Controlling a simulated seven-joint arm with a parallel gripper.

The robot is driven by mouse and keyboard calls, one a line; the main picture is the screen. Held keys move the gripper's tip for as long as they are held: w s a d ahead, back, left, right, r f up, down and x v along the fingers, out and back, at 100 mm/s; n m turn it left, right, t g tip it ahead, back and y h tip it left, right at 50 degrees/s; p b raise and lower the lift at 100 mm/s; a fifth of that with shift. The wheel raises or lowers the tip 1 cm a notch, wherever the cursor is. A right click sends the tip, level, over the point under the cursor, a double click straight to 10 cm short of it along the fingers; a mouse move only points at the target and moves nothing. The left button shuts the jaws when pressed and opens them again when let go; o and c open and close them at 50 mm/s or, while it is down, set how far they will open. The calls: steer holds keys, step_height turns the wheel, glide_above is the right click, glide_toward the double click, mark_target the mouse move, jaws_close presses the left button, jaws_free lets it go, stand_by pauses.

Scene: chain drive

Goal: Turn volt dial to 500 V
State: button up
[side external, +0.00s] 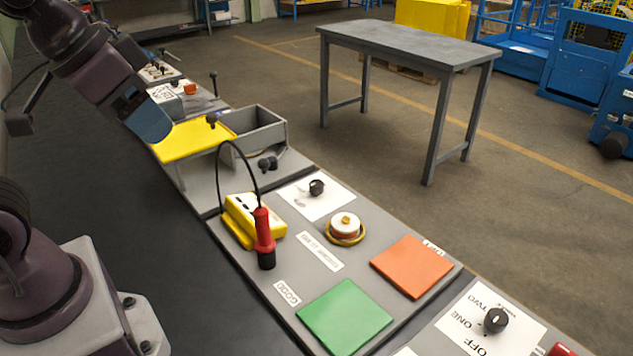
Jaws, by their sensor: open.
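My gripper (150,122) is at the upper left, bluish at its end and pointing down and right. It is open, and nothing shows held in it. It hangs near the yellow plate, apart from the dials. A small black dial (316,187) sits on a white labelled card in the middle of the panel. Its markings are too small to read, so I cannot tell whether it is the volt dial. A second black dial (495,320) at the lower right has a card reading OFF, ONE, TWO. No 500 V marking is readable.
A yellow device (252,215) with a red and black probe (264,240) and a looping cable stands left of the middle dial. A grey open box (262,135) and the yellow plate (190,145) lie behind. Green (345,316) and orange (412,266) pads lie in front.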

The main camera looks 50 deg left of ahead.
steer(key=shift+o, duration=0.4)
steer(key=shift+a+f, duration=0.15)
steer(key=shift+a, duration=0.2)
steer(key=n+h, duration=0.6)
steer(key=n, duration=2.1)
glide_toward(316, 183)
steer(key=shift+t, duration=0.4)
steer(key=x, duration=1)
steer(key=shift+s+f, duration=0.2)
